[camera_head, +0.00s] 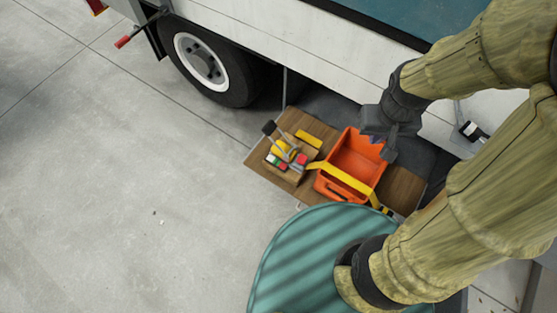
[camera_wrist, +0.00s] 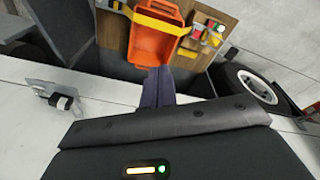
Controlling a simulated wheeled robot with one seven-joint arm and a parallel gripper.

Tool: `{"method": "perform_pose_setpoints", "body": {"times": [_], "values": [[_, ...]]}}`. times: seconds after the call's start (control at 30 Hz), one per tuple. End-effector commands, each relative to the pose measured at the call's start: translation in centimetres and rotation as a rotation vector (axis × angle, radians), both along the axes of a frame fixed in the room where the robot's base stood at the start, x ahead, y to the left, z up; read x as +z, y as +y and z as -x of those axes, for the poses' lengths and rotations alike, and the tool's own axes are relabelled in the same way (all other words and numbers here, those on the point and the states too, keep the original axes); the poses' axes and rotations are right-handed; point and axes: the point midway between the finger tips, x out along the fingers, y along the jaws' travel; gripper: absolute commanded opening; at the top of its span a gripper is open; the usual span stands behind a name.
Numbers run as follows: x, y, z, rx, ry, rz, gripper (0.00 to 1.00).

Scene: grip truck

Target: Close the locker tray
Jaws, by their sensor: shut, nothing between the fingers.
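The locker tray (camera_head: 405,190) is a wooden board sticking out from under the side of the white truck, so it stands open. It carries an orange crate (camera_head: 350,175) with a yellow strap, and a cluster of tools on its left. My gripper (camera_head: 388,152) is over the truck side of the tray, near the back edge of the orange crate. In the wrist view my gripper (camera_wrist: 157,72) is shut and empty, its dark fingers pointing toward the orange crate (camera_wrist: 155,40) on the tray (camera_wrist: 205,12). I cannot tell whether the fingers touch anything.
The truck's wheel (camera_head: 215,70) stands to the left of the tray. A latch handle (camera_head: 470,130) is on the truck side to the right. A teal ribbed round surface (camera_head: 310,260) lies close in front of the tray. Bare concrete floor (camera_head: 120,200) is open at left.

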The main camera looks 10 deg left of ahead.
Motion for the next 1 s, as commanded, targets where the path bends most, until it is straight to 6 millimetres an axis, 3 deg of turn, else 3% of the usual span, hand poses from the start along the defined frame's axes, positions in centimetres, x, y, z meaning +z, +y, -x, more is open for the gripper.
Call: {"method": "perform_pose_setpoints", "body": {"times": [0.03, 0.4, 0.77, 1.0], "values": [[-3.0, 0.9, 0.1, 0.071, 0.045, 0.025, 0.00], [-17.0, 5.4, 1.2, 0.662, 0.372, 0.358, 0.00], [-28.5, 10.0, -0.1, 1.185, 0.558, 0.861, 0.00], [-35.5, 15.6, -1.4, 1.475, 0.572, 1.289, 0.00]]}}
